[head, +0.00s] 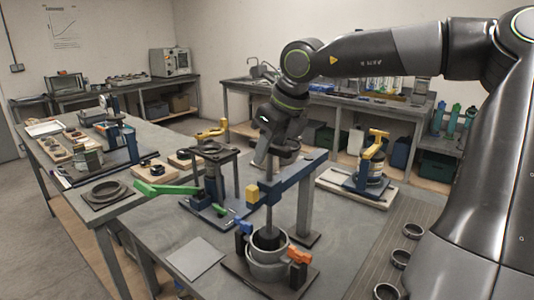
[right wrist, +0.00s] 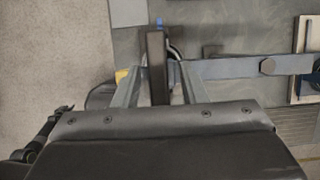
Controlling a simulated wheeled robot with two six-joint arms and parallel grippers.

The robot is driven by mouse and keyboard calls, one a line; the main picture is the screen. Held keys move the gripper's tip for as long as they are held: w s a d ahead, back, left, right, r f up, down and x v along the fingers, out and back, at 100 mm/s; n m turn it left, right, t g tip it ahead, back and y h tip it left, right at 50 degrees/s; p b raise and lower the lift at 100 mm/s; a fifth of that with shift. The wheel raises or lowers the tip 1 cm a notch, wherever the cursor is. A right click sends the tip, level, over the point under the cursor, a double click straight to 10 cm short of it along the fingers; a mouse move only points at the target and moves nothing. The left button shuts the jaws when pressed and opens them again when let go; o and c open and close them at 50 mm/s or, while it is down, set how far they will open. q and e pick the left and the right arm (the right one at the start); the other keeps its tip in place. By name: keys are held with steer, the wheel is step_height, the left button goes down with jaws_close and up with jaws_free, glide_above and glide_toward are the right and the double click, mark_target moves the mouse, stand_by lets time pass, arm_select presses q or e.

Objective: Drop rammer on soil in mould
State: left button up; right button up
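The rammer (head: 269,195) stands upright at the blue lever frame (head: 295,175), its thin rod running down toward the mould. The mould (head: 267,262) is a grey metal cylinder on a dark base plate, with orange and blue clamps at its sides. The soil inside is too small to make out. My right gripper (head: 272,154) is at the rammer's top, above the frame's arm. In the right wrist view its fingers (right wrist: 160,75) stand apart on either side of a dark bar (right wrist: 157,45), with gaps visible. My left gripper is not in view.
A green lever (head: 165,188) sticks out left of the mould from another blue press. A flat grey plate (head: 195,258) lies at the front left. A blue device with a yellow handle (head: 372,160) stands at the right. Several small rings lie on the right mat.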

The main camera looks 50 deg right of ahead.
steer(key=shift+x, duration=0.85)
steer(key=shift+s, duration=0.1)
jaws_close()
steer(key=shift+r, duration=0.1)
